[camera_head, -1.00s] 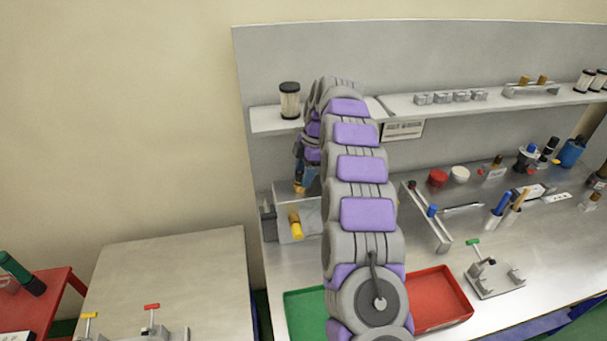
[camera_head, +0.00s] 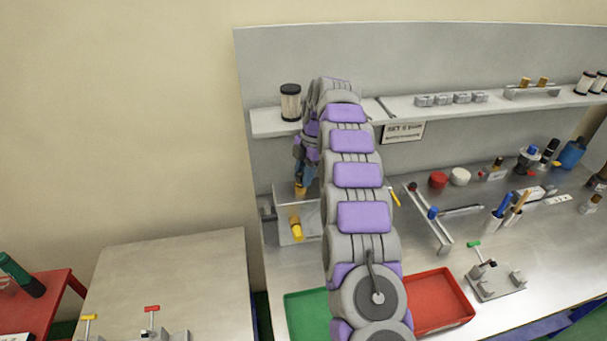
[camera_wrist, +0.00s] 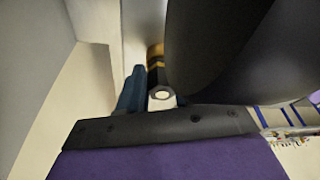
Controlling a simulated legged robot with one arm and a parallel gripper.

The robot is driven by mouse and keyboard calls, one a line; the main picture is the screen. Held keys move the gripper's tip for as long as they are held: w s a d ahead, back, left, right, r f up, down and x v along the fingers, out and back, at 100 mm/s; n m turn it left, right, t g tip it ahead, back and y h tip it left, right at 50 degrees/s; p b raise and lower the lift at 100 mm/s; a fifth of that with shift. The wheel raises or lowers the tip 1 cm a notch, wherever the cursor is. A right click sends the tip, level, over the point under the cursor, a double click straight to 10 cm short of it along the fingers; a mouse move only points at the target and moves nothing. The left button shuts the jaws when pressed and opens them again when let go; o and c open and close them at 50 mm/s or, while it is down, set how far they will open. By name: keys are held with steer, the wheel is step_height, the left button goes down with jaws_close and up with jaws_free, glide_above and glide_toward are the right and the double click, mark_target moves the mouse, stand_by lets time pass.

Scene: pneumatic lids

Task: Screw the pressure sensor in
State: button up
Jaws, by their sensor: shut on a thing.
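My gripper (camera_head: 303,176) is at the back left of the bench, pointing down over a light grey block (camera_head: 286,224). It is shut on a small part with a brass-coloured section (camera_head: 300,190), which looks like the pressure sensor. In the wrist view a dark part with a brass band (camera_wrist: 155,65) shows beside the blue finger (camera_wrist: 131,90). The part's lower end is at the top of the block; I cannot tell how deep it sits. A yellow fitting (camera_head: 296,229) sticks out of the block's front. A large dark shape hides much of the wrist view.
A shelf (camera_head: 350,118) with a black-capped filter (camera_head: 290,102) runs above the block. Green (camera_head: 303,313) and red (camera_head: 440,300) trays lie in front. A toggle-clamp fixture (camera_head: 494,280) and several tools stand at right. My arm hides the bench centre.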

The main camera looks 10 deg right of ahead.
jaws_close()
steer(key=shift+r+m, duration=0.1)
steer(key=shift+m, duration=0.5)
steer(key=m, duration=0.2)
steer(key=m+t, duration=0.1)
steer(key=m, duration=0.1)
steer(key=shift+s, duration=0.35)
steer(key=shift+m+t, duration=0.4)
steer(key=shift+m, duration=1.1)
